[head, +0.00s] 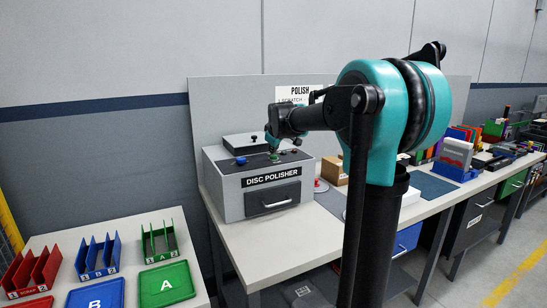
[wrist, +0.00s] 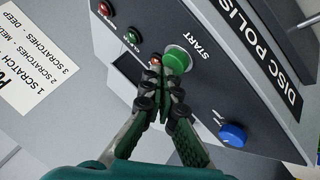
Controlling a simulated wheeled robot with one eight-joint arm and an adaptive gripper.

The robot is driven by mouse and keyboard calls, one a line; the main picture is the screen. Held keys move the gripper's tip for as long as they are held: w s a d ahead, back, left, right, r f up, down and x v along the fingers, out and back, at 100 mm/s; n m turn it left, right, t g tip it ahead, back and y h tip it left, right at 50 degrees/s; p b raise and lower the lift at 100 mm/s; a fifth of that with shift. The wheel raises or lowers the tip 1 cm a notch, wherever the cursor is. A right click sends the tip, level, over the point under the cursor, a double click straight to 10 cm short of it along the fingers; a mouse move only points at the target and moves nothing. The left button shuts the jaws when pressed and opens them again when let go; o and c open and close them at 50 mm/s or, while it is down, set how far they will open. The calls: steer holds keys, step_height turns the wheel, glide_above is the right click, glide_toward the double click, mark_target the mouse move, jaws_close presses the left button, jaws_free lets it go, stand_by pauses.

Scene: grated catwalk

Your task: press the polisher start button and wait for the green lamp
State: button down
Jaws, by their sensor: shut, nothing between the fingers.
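The disc polisher (head: 230,203) is a grey box with a dark sloped top panel on the bench. My gripper (head: 273,152) points down over that panel. In the wrist view my gripper (wrist: 163,88) is shut and empty, its tips just beside the green START button (wrist: 177,60). I cannot tell whether they touch it. A small green lamp (wrist: 134,37) sits beyond the button and looks dull green. A red lamp (wrist: 104,8) is further up. An orange lamp (wrist: 155,60), partly hidden by the fingers, looks bright.
A blue knob (wrist: 232,135) is on the same panel. The polisher has a drawer (head: 272,199) in front. Red, blue and green racks and trays (head: 167,283) stand on a table at left. Bench space in front of the polisher is clear; boxes and bins crowd the right.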

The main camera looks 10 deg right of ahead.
mark_target(274, 156)
steer(key=shift+f, duration=0.85)
stand_by(0.8)
steer(key=shift+r, duration=1.25)
steer(key=shift+r, duration=2.55)
